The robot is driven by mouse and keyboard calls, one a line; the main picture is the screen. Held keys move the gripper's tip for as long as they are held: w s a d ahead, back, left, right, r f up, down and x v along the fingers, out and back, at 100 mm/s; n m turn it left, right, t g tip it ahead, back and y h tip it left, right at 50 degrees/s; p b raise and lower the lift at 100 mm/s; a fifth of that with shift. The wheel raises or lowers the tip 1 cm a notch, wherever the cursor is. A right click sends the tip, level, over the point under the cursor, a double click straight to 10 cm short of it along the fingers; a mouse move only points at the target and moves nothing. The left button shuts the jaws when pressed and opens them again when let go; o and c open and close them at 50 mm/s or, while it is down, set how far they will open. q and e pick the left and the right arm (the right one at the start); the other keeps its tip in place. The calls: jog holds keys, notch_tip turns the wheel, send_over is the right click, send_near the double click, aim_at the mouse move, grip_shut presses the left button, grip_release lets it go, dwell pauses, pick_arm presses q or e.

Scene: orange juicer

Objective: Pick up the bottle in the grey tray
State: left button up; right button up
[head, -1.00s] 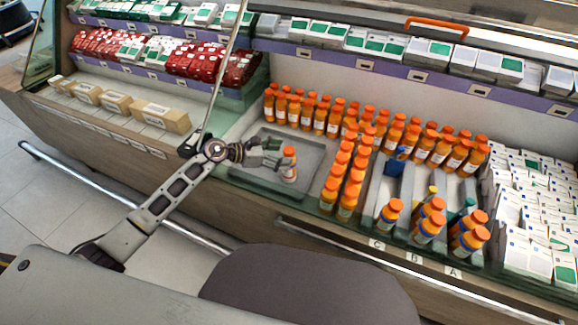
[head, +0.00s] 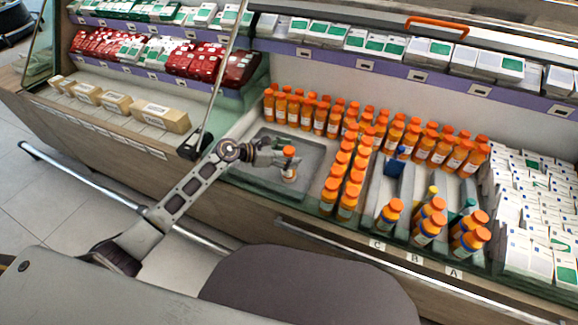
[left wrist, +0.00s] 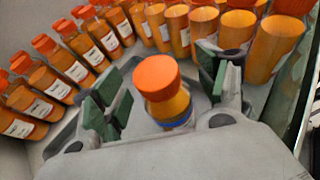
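An orange bottle with an orange cap, a white label and a blue band (head: 289,170) stands upright in the grey tray (head: 252,184). It also shows in the left wrist view (left wrist: 166,97). My left gripper (head: 284,156) is at the bottle, its fingers near the cap. In the left wrist view my left gripper (left wrist: 166,88) is open. One green-padded finger is on each side of the bottle, with visible gaps. The lower part of the bottle is hidden behind the gripper body in that view. My right gripper is not in view.
Rows of similar orange bottles (head: 333,120) stand close behind and to the right of the tray. Compartments marked A, B and C (head: 413,258) hold more bottles at the right. White boxes (head: 530,215) fill the far right. Brown packages (head: 160,116) lie at the left.

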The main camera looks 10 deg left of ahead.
pick_arm(q)
grip_shut()
jog(key=shift+r, duration=0.1)
dwell(0.3)
jog(key=shift+r, duration=0.45)
notch_tip(320, 180, up, 9)
jog(key=shift+p, duration=0.85)
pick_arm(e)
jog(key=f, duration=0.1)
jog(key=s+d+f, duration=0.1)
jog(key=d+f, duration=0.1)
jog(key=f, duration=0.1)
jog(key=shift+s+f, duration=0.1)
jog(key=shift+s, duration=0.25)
